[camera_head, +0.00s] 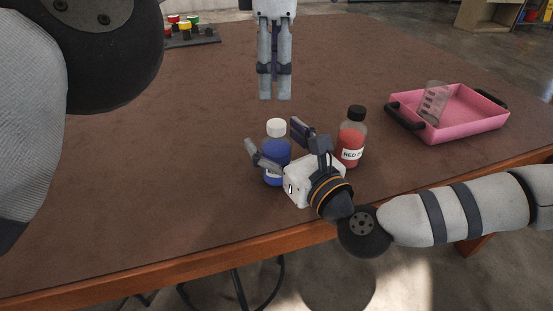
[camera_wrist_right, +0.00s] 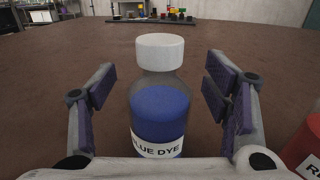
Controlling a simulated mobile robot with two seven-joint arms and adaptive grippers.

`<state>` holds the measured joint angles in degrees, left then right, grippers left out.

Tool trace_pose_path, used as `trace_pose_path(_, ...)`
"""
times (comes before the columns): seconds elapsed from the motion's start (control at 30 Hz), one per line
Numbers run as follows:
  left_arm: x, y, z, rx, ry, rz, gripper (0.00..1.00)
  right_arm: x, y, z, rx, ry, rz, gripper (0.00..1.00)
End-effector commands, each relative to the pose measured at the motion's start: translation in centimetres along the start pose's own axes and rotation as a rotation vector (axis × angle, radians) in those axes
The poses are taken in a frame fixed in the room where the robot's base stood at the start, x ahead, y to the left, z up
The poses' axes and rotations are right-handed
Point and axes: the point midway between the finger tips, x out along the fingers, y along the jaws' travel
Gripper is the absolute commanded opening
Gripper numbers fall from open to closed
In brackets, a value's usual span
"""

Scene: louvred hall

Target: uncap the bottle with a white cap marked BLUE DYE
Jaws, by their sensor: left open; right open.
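The bottle marked BLUE DYE (camera_head: 276,158) stands upright on the brown table, with blue liquid inside and its white cap (camera_head: 277,127) on. It also shows in the right wrist view (camera_wrist_right: 158,105), with the cap (camera_wrist_right: 160,53) at the top. My right gripper (camera_head: 272,143) is open, its fingers on either side of the bottle; the wrist view shows gaps on both sides. My left gripper (camera_head: 274,97) is open and empty, pointing down above the table, higher in the picture than the white cap. The lower front of the bottle is partly hidden by my right gripper.
A red bottle with a black cap (camera_head: 351,137) stands close to the right of my right gripper. A pink tray (camera_head: 470,118) with black handles holds a clear, slotted piece (camera_head: 433,103). A dark rack with coloured buttons (camera_head: 190,37) is at the far left. The table's left middle is clear.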

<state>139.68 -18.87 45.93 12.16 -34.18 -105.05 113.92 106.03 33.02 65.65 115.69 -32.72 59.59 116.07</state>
Motion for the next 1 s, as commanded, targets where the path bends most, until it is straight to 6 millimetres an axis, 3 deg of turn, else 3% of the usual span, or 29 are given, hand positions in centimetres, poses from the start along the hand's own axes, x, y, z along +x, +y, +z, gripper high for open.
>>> trace_pose_path(0.07, 0.00, 0.00, 0.00, 0.000, 0.000, 0.000, 0.43, -0.02, 0.00, 0.00, 0.000, 0.000, 0.000, 0.68)
trace_pose_path(0.37, 0.00, 0.00, 0.00, 0.000, 0.000, 0.000, 0.43, -0.05, -0.01, -0.03, 0.000, 0.000, 0.000, 0.00)
trace_pose_path(0.47, 0.01, 0.00, 0.00, 0.010, 0.000, 0.000, 0.43, -0.06, -0.01, -0.03, 0.000, 0.001, 0.000, 0.00)
trace_pose_path(0.57, 0.05, -0.01, -0.02, 0.125, 0.000, -0.002, 0.43, -0.06, -0.01, -0.04, 0.000, 0.001, 0.000, 0.00)
trace_pose_path(0.67, 0.12, 0.00, -0.13, 0.398, 0.002, -0.004, 0.43, -0.07, -0.01, -0.05, 0.000, 0.001, 0.000, 0.00)
trace_pose_path(1.0, 0.18, -0.04, -0.16, 1.633, -0.001, -0.007, 0.43, -0.08, -0.01, -0.08, 0.000, 0.002, 0.000, 0.00)
